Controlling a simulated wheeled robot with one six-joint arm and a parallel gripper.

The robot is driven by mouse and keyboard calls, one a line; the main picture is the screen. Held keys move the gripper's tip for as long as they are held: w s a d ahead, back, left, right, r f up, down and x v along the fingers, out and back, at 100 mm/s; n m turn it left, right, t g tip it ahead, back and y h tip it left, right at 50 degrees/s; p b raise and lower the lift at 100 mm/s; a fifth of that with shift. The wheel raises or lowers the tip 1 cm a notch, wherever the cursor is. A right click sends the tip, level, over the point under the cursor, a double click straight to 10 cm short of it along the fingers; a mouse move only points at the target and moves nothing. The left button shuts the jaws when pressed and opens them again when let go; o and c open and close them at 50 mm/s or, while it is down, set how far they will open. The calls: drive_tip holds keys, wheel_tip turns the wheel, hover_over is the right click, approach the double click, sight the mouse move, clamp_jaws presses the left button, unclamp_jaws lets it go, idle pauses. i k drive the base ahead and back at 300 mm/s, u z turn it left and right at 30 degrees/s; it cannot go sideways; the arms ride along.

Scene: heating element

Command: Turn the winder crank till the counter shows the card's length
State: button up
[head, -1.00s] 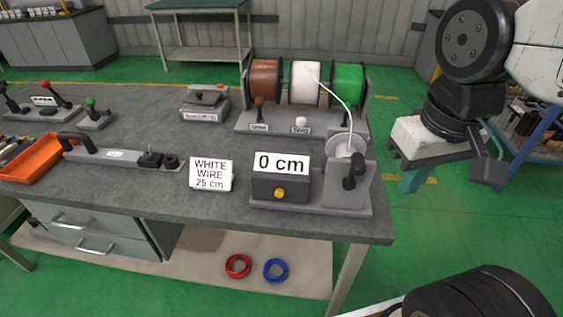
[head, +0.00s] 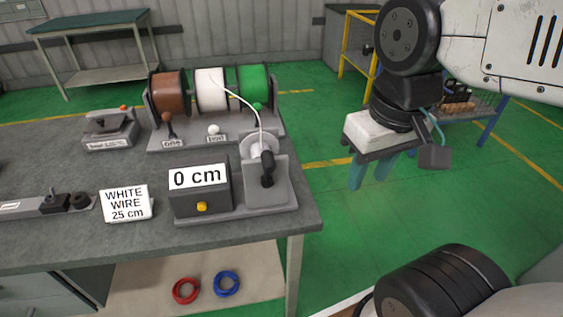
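The winder crank (head: 267,168), with a black handle, stands on the grey winder unit at the bench's right end. The counter (head: 200,188) beside it on the left reads "0 cm" and has a yellow knob below the display. The card (head: 127,204) to the left reads "WHITE WIRE 25 cm". White wire (head: 248,104) runs from the white spool (head: 211,89) to the winder's disc (head: 259,147). My gripper (head: 372,176) hangs right of the bench, apart from the crank. Its teal fingers show a gap between them, with nothing held.
Brown (head: 169,94) and green (head: 252,86) spools flank the white one on a rack behind the winder. A small lever tool (head: 110,130) and a black-handled fixture (head: 50,203) lie left. Red (head: 185,290) and blue (head: 227,283) rings lie on the lower shelf.

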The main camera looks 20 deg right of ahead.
sight(269, 165)
drive_tip(key=u, duration=0.05)
drive_tip(key=k, duration=0.5)
drive_tip(key=z, duration=0.85)
